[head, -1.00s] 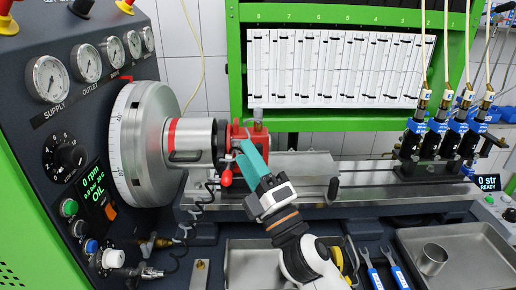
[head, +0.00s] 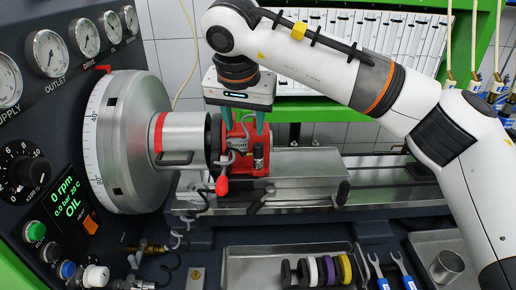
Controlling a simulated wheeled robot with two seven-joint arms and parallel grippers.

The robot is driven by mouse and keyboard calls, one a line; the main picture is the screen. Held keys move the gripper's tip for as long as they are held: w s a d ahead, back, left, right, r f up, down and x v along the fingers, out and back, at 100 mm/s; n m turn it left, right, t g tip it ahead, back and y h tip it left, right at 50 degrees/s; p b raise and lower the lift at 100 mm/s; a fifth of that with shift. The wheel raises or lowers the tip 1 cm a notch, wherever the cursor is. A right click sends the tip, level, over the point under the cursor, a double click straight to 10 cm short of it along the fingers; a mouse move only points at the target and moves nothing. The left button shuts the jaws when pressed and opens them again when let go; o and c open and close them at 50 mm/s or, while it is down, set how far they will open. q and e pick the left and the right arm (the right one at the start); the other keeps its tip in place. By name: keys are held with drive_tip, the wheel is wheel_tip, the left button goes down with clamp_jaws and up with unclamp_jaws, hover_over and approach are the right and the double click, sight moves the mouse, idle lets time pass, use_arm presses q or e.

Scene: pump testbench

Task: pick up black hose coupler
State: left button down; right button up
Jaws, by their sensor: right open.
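My right gripper (head: 245,128) reaches down from above, its two teal fingers apart. The fingertips are at the top of a red fixture (head: 226,150) on the bench, one on each side of a grey curved piece (head: 238,132). A small dark upright fitting (head: 258,157) stands at the fixture's front right, just below the right finger. It may be the black hose coupler, but I cannot tell for certain. Whether the fingers touch anything is unclear. My left gripper is out of view.
A large steel drum chuck (head: 130,140) stands left of the fixture. A metal tray (head: 240,268) below holds several coloured rings. Two blue-handled wrenches (head: 390,270) and a steel cup (head: 446,266) lie right.

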sight(258, 145)
drive_tip(key=shift+h, duration=0.3)
drive_tip(key=x, duration=0.2)
drive_tip(key=p+x, duration=0.1)
drive_tip(key=x, duration=0.1)
drive_tip(key=d+x, duration=0.1)
drive_tip(key=x, duration=0.1)
drive_tip(key=shift+w+d+r+p, duration=0.1)
drive_tip(key=shift+w+r+p, duration=0.15)
drive_tip(key=shift+w+p, duration=0.1)
drive_tip(key=x, duration=0.1)
drive_tip(key=p+x, duration=0.1)
drive_tip(key=x, duration=0.1)
drive_tip(key=p+x, duration=0.1)
drive_tip(key=shift+s+d+f, duration=0.15)
drive_tip(key=shift+d+f, duration=0.15)
drive_tip(key=shift+d, duration=0.1)
drive_tip(key=shift+w+f, duration=0.2)
drive_tip(key=shift+f, duration=0.25)
drive_tip(key=shift+c, duration=0.2)
clamp_jaws()
